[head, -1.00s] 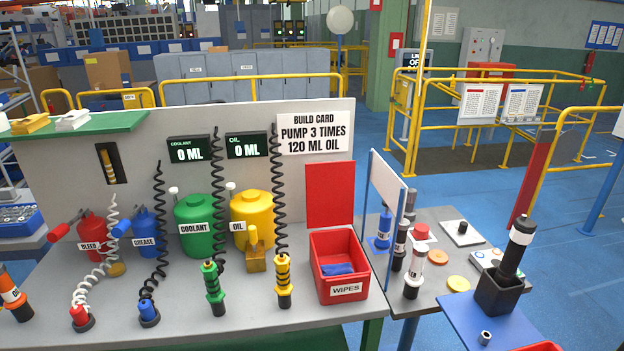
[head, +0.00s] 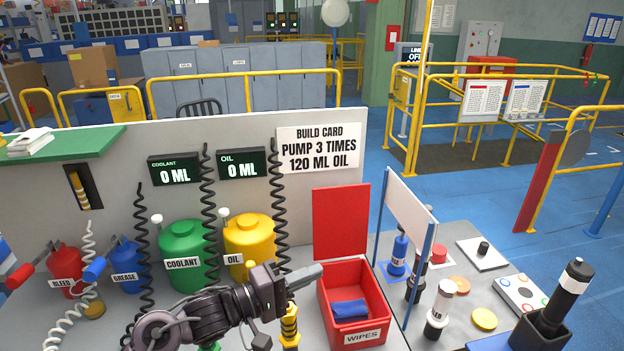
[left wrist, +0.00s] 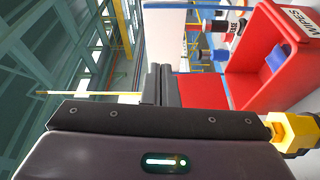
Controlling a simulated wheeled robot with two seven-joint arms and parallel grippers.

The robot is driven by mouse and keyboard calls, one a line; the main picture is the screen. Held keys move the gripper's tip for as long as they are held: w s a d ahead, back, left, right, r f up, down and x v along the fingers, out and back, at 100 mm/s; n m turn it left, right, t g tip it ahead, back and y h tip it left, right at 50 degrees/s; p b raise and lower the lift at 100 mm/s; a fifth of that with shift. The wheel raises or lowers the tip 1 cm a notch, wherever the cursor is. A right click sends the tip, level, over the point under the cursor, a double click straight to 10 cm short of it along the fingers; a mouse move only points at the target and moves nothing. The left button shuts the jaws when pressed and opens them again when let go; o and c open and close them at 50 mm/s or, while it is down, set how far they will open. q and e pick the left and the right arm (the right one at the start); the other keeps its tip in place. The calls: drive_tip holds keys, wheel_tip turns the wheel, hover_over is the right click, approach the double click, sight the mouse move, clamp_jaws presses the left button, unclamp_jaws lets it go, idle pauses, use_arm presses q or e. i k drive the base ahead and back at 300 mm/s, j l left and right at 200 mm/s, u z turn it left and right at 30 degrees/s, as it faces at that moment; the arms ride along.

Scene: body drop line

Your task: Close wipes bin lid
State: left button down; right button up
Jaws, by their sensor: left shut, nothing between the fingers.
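The red wipes bin (head: 355,322) stands on the bench with a blue cloth (head: 350,308) inside. Its red lid (head: 341,222) stands upright at the bin's back edge, so the bin is open. My left gripper (head: 314,272) is shut and empty, just left of the bin's upper left rim and in front of the lid. In the left wrist view the shut fingers (left wrist: 160,85) point toward the red lid (left wrist: 205,91), with the bin (left wrist: 270,62) at the right. Whether they touch the lid is unclear. My right gripper is not in view.
The yellow-banded oil nozzle (head: 290,325) stands under my left wrist, with its black coiled hose (head: 279,200) behind. Green (head: 184,258) and yellow (head: 250,245) tanks stand left of the lid. A white divider panel (head: 408,215) rises to the right of the bin.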

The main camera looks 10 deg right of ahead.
sight(341, 213)
drive_tip(key=i, duration=0.95)
